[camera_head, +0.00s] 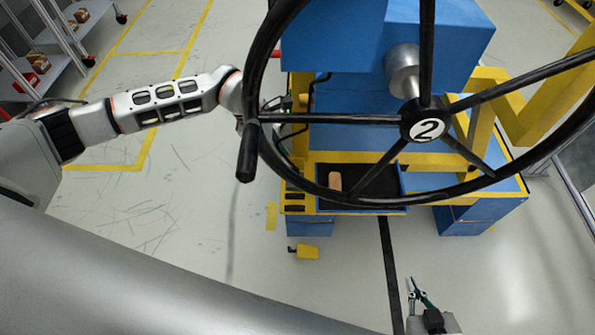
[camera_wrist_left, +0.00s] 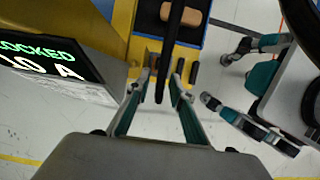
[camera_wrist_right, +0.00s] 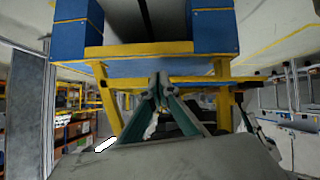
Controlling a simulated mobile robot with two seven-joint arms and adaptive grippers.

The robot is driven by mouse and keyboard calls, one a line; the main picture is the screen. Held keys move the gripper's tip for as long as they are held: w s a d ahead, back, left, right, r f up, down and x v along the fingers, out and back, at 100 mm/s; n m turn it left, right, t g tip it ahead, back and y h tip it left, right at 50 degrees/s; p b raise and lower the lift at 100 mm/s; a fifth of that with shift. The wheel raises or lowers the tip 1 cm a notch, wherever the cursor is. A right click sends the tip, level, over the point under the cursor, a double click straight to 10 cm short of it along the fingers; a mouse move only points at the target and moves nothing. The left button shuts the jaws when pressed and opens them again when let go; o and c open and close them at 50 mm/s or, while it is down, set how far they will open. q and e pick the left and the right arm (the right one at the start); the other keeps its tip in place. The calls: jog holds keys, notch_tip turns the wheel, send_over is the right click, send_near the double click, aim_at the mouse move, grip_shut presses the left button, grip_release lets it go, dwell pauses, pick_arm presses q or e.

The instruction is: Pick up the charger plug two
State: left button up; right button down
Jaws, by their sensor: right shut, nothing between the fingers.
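I cannot clearly make out charger plug two in any view. In the head view, dark cables (camera_head: 311,92) run down the left side of the yellow frame, partly behind the wheel. My left gripper reaches in there, its fingers largely hidden by the wheel rim. In the left wrist view my left gripper (camera_wrist_left: 163,75) has its fingers apart, with a dark bar (camera_wrist_left: 172,40) between them in the picture; I cannot tell its depth. My right gripper (camera_wrist_right: 157,82) is shut and empty, low in front of the yellow frame; it also shows in the head view (camera_head: 424,292).
A black steering wheel marked 2 (camera_head: 425,128) stands before the blue module (camera_head: 440,35). A tray (camera_head: 390,207) holds a tan block (camera_head: 335,181). A display reading LOCKED (camera_wrist_left: 40,55) is left of my left gripper.

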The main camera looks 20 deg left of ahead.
aim_at(294, 170)
pick_arm(q)
jog(key=b+x, duration=0.1)
jog(key=x, duration=0.5)
jog(key=shift+d, duration=0.3)
jog(key=shift+r, duration=0.1)
grip_shut()
